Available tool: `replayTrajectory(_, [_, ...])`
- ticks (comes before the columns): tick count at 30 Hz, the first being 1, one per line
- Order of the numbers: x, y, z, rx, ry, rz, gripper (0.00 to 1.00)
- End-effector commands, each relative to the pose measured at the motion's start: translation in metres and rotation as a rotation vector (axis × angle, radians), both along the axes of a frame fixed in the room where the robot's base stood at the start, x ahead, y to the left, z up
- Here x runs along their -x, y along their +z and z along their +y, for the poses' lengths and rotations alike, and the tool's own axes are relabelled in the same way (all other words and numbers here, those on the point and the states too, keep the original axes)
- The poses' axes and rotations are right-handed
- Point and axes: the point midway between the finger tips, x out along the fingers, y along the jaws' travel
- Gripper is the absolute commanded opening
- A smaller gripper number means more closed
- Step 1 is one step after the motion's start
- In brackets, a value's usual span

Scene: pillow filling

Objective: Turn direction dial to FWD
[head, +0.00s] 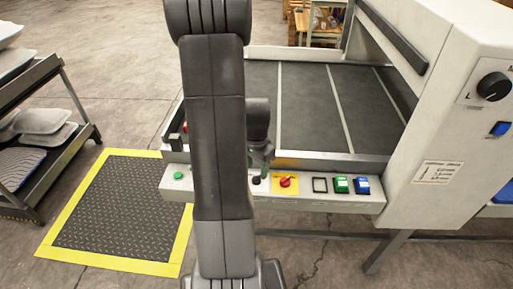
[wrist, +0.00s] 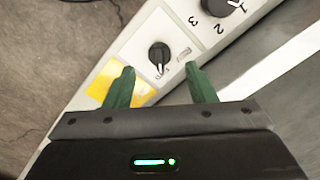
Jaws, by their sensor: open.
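A small black dial (wrist: 159,54) with a white pointer line sits on a pale plate in the wrist view. Small lettering beside it is too blurred to read surely. In the head view a black knob (head: 257,181) shows on the front control strip, just left of a yellow plate (head: 286,188). My gripper (wrist: 161,75) is open, its two green fingers pointing toward the dial, one to each side of its lower end. The fingers look apart from the dial. In the head view my gripper (head: 262,158) hangs just above the strip, partly hidden by my arm.
A larger black knob (wrist: 227,5) with numbers lies up and right in the wrist view. The strip also carries a red switch (head: 286,181), a green button (head: 341,184), a blue button (head: 362,185) and another green button (head: 178,175). A belt bed (head: 310,110) lies behind.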

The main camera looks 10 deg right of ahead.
Motion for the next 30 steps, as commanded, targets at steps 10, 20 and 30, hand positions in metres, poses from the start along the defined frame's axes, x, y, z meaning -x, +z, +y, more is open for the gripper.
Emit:
replayTrajectory(10, [0.0, 0.075, 0.0, 0.0, 0.0, -0.004, 0.5])
replayTrajectory(20, [0.0, 0.097, 0.0, 0.0, 0.0, 0.0, 0.5])
replayTrajectory(30, [0.0, 0.097, 0.0, 0.001, 0.0, 0.001, 0.5])
